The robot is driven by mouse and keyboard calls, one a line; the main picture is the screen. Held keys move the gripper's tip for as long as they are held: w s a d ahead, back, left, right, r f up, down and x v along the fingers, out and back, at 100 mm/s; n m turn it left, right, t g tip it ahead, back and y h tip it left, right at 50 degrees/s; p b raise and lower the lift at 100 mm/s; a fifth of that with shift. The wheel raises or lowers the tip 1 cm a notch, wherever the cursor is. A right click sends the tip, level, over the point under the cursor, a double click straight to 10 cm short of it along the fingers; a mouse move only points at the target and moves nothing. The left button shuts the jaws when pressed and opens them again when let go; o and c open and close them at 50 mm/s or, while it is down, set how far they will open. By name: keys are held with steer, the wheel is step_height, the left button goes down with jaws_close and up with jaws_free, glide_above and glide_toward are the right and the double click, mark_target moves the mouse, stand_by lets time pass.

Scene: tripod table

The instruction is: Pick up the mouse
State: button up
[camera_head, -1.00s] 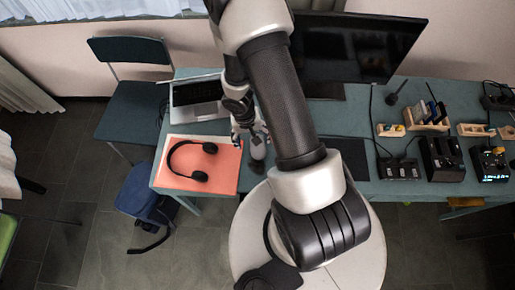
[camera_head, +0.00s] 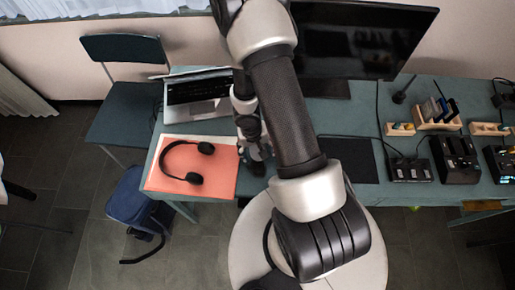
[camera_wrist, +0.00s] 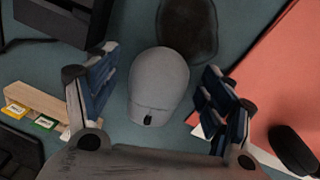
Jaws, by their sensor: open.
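A smooth grey mouse (camera_wrist: 158,88) lies on the teal table (camera_wrist: 225,65), in the middle of the wrist view. My gripper (camera_wrist: 160,78) is open, with one blue-padded finger on each side of the mouse and a gap on both sides. Nothing is held. In the head view my gripper (camera_head: 252,148) is low over the table between the orange folder and the dark mat, and the mouse is hidden behind it. How high the fingertips are above the table I cannot tell.
A dark rounded item (camera_wrist: 187,28) lies just beyond the mouse. The orange folder (camera_head: 219,181) with black headphones (camera_head: 194,178) is left of my gripper in the head view. A laptop (camera_head: 197,93) stands behind. A dark mat (camera_head: 348,160) and monitor (camera_head: 352,45) are to the right.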

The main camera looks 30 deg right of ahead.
mark_target(258, 150)
steer(key=c, duration=1.2)
steer(key=shift+r, duration=0.1)
step_height(258, 150, up, 20)
steer(key=p, duration=1.4)
